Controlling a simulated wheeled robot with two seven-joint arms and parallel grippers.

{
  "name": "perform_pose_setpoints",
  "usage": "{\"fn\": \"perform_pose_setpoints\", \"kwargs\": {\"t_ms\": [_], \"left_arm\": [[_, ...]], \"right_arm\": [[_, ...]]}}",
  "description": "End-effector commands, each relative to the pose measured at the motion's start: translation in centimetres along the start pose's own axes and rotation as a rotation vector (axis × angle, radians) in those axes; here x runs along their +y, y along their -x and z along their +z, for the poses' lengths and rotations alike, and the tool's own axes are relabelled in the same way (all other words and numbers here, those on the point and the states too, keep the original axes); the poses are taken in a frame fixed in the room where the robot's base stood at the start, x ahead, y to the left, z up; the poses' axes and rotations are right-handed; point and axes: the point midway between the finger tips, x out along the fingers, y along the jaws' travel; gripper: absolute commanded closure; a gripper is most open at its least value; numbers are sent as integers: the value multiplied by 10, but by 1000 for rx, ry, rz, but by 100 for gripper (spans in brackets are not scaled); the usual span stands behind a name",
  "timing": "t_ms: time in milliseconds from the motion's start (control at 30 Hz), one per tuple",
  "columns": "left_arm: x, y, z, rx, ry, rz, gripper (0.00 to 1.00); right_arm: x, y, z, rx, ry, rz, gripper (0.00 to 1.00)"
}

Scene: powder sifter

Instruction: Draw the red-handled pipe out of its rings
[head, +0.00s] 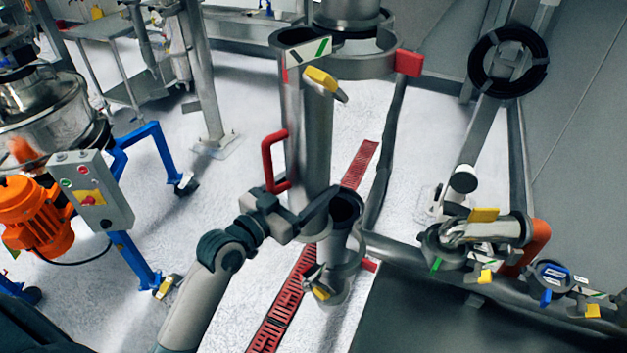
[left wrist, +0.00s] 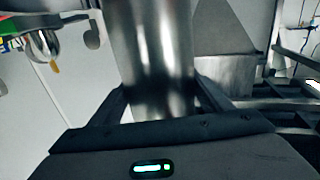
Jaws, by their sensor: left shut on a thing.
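The steel pipe (head: 308,130) stands nearly upright in the middle of the head view, its red handle (head: 272,162) on its left side. My left gripper (head: 312,212) is shut around the pipe's lower part, below the handle. In the left wrist view the pipe (left wrist: 155,55) runs between the two fingers. The upper ring (head: 372,66), with a red tab, is at the pipe's top and to its right. The lower ring (head: 346,268) is around a short open-topped tube (head: 338,240), right of the pipe's low end. My right gripper is not in view.
An orange motor (head: 35,215) and a grey control box (head: 92,190) stand at the left, near a blue frame (head: 135,260). Pipework with valves (head: 490,235) is at the right. A red floor grate (head: 285,310) passes below the pipe.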

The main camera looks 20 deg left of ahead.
Motion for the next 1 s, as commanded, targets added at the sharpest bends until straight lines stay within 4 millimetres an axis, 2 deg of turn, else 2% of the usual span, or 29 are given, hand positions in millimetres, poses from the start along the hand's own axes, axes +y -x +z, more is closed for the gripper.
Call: {"fn": "perform_pose_setpoints", "kwargs": {"t_ms": [33,167,1000], "left_arm": [[-1,2,-6,12,-1,-1,91],[-2,7,-7,14,-1,0,91],[-10,41,-8,14,-3,-1,91]], "right_arm": [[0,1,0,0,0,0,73],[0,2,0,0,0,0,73],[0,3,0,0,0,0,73]]}}
